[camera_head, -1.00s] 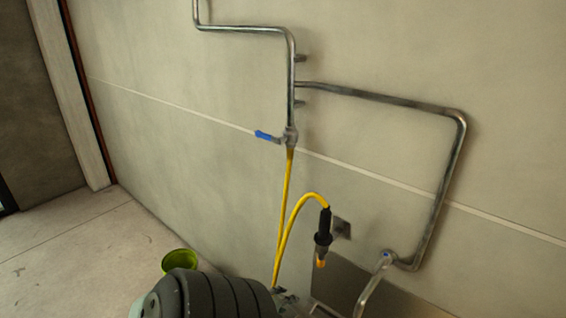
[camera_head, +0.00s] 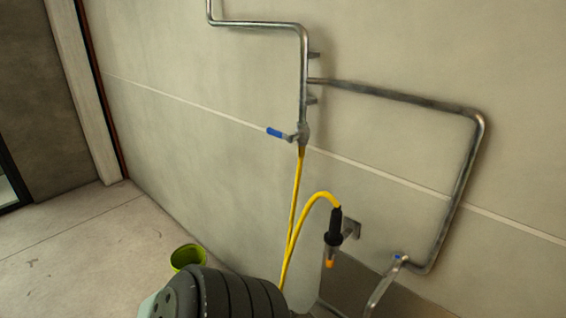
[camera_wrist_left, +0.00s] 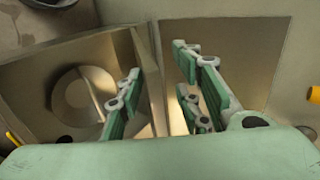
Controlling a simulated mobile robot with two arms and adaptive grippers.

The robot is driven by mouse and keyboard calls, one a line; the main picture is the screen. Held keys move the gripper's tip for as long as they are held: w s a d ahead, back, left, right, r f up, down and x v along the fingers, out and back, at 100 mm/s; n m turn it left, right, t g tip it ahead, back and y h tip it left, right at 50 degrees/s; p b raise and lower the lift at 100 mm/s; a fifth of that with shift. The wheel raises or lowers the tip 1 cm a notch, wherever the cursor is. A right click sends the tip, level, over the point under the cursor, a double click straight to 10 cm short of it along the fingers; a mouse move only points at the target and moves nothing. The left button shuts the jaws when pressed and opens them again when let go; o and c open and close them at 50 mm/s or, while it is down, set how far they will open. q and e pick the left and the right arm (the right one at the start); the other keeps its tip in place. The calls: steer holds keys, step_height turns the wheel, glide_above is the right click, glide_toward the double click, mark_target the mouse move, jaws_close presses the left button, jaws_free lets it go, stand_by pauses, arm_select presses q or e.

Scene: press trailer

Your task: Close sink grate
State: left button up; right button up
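In the left wrist view a metal sink (camera_wrist_left: 30,82) with a round recess in its bottom lies at the left. A thin bar crosses the recess; I cannot tell whether it belongs to the grate. The sink's raised metal side (camera_wrist_left: 150,62) stands between the fingers of my left gripper (camera_wrist_left: 158,80). The gripper is open with its green-padded fingers apart; whether they touch the metal is unclear. No grate can be clearly made out. In the head view my dark ribbed left arm covers the bottom, and the gripper fingers are not visible there. My right gripper is not in view.
A metal panel (camera_wrist_left: 258,48) backs the sink. Above it a yellow hose (camera_head: 296,205) with a black nozzle (camera_head: 334,228) hangs by the wall, under a blue-handled valve (camera_head: 277,133). Steel pipes (camera_head: 400,98) run along the wall. A green bucket (camera_head: 184,256) stands on open floor.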

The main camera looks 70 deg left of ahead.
arm_select(q)
steer(key=shift+r, duration=0.4)
steer(key=r+p+v, duration=0.1)
steer(key=p+v, duration=0.8)
steer(key=v, duration=0.1)
steer(key=shift+w+p, duration=0.3)
steer(key=shift+p, duration=0.1)
steer(key=shift+a, duration=0.15)
stand_by(0.4)
steer(key=s+d+f+n+g+h+b, duration=0.1)
steer(key=s+d+f+n+g, duration=0.3)
steer(key=d+f, duration=0.7)
steer(key=s+d+f+n+g+h, duration=0.4)
steer(key=d+f, duration=0.8)
steer(key=d, duration=0.7)
steer(key=shift+s+d+n+b, duration=0.3)
steer(key=shift+s+n+b, duration=0.05)
steer(key=shift+s+n, duration=0.5)
